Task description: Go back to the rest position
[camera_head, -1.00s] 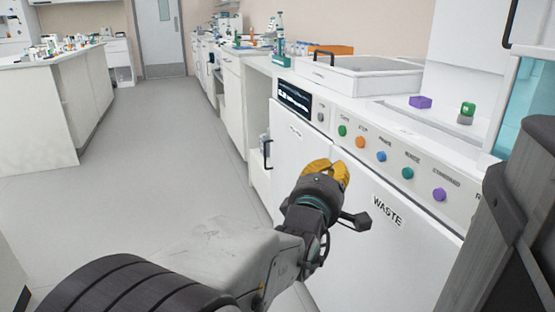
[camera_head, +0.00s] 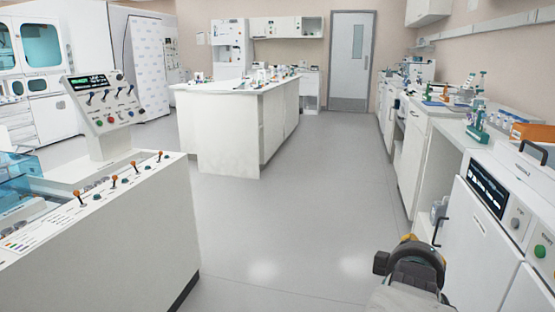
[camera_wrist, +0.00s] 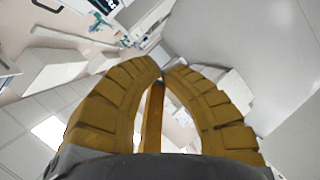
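My gripper (camera_head: 409,239) is low on the right in the head view, seen from behind beside the white cabinet front. Only a little of its yellow fingers shows there. In the wrist view its two curved, ribbed yellow fingers (camera_wrist: 161,68) arch together and their tips almost meet. A narrow yellow bar shows between them, and I see no separate object held. The gripper points out over the floor.
A white console with levers (camera_head: 105,200) stands at left. A white island bench (camera_head: 235,130) is ahead, and a door (camera_head: 351,62) is at the back. A white cabinet with a dark display (camera_head: 488,190) is close at right. The grey floor (camera_head: 290,220) between is clear.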

